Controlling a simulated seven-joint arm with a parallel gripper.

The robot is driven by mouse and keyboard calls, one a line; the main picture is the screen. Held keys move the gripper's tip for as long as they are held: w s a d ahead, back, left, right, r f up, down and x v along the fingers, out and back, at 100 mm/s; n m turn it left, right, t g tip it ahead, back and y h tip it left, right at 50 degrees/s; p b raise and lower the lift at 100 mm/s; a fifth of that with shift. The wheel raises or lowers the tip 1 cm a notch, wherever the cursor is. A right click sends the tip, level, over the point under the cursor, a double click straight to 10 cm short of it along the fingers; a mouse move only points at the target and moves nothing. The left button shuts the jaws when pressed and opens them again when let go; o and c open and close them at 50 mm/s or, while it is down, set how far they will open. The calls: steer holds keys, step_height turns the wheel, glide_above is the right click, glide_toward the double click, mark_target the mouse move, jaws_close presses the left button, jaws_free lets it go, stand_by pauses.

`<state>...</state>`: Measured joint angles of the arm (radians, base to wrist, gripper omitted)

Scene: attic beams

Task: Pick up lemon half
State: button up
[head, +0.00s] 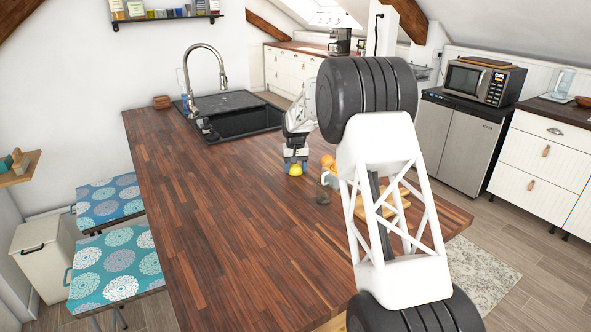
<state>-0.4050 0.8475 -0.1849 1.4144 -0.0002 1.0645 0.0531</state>
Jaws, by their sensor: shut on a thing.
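The lemon half (295,170) is a small yellow shape on or just above the wooden counter (225,220), near the middle of the head view. My gripper (295,163) points down right over it and is shut on it. The fingers hide the lemon's upper part. I cannot tell whether the lemon touches the counter.
Orange items (328,162) and a dark small object (323,198) stand close to the right of the lemon. A wooden board (403,202) is partly hidden behind my arm. A sink (245,120) with a tall faucet (221,75) is behind. The counter's left side is clear.

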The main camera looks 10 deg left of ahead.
steer(key=shift+r, duration=5)
steer(key=s+d+r, duration=0.1)
steer(key=d+r, duration=0.1)
steer(key=d, duration=0.3)
steer(key=s+d+r, duration=0.1)
steer(key=d+r, duration=0.1)
steer(key=d, duration=0.4)
steer(key=s+d+r, duration=0.1)
steer(key=d+r, duration=0.1)
steer(key=d, duration=0.4)
steer(key=shift+s+r, duration=0.1)
steer(key=shift+s, duration=0.2)
steer(key=shift+f, duration=0.25)
steer(key=shift+f, duration=3.4)
steer(key=shift+f, duration=0.45)
